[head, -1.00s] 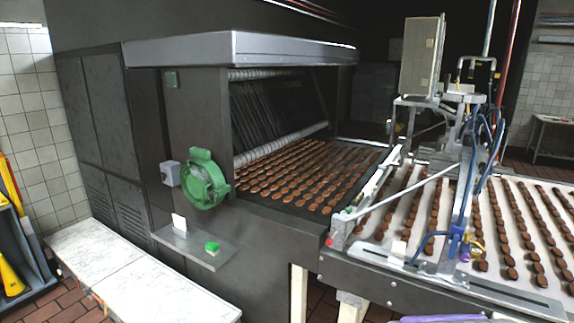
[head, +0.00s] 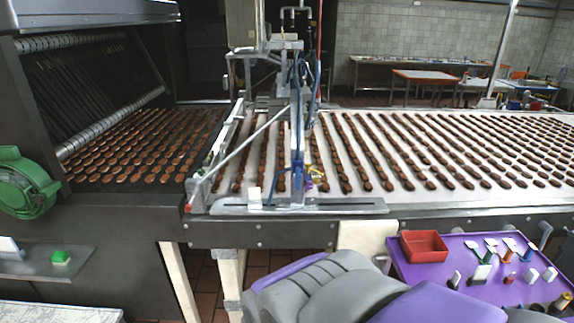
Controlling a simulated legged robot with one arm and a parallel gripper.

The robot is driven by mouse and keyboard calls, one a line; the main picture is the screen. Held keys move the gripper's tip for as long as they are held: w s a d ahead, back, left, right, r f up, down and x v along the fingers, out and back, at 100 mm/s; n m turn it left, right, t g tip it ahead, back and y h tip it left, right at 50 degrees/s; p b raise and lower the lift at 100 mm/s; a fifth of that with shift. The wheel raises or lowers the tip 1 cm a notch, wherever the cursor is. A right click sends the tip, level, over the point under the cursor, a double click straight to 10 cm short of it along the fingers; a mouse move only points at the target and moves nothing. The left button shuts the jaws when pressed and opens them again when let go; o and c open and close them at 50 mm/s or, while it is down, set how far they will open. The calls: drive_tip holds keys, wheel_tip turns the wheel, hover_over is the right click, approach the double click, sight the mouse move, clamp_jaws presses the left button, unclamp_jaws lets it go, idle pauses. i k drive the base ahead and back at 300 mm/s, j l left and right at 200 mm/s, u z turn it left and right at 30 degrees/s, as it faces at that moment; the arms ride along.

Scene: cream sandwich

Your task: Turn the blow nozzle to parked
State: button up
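A blue hose (head: 300,100) runs down an upright metal stand over the white belt. Small yellow and purple fittings (head: 316,178) sit beside the stand's foot, just above the belt edge. They may be the blow nozzle; they are too small for me to tell which way a nozzle points or whether it is parked. My gripper is not in view.
Rows of brown biscuits cover the white belt (head: 400,198). A dark oven with a green round fan housing (head: 25,183) stands at left. A grey and purple rounded shape (head: 345,285) fills the lower middle, beside a purple table (head: 425,272) with a red tray (head: 424,246) and tools.

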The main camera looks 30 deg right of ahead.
sight(307, 166)
drive_tip(key=i+l+z, duration=0.55)
drive_tip(key=i+z, duration=0.15)
drive_tip(key=i, duration=0.25)
drive_tip(key=i+z, duration=0.35)
drive_tip(key=i+l, duration=0.05)
drive_tip(key=i, duration=0.1)
